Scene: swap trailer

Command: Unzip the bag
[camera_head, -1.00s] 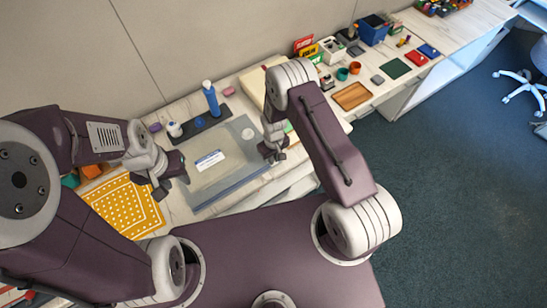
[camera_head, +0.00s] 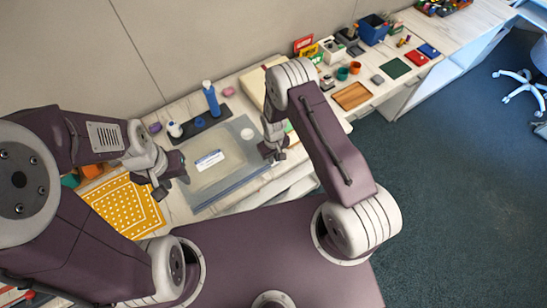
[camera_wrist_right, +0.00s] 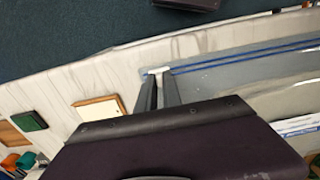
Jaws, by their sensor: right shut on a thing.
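The bag (camera_head: 220,178) is a flat, see-through grey pouch with a white label, lying on the table in the head view. In the right wrist view its blue zip line (camera_wrist_right: 245,54) runs along one edge. A small white slider (camera_wrist_right: 158,70) sits at the end of that line. My right gripper (camera_wrist_right: 157,80) is shut on the slider at the bag's right end; its fingertips partly hide it. My left gripper (camera_head: 160,188) hangs by the bag's left edge, apart from the slider. The gap between its fingers is unclear.
A yellow patterned mat (camera_head: 125,205) lies left of the bag. A dark tray (camera_head: 200,128) with a blue bottle (camera_head: 211,100) stands behind it. A wooden tray (camera_head: 352,96) and a green pad (camera_head: 394,67) lie to the right. Bare table shows in front of the bag.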

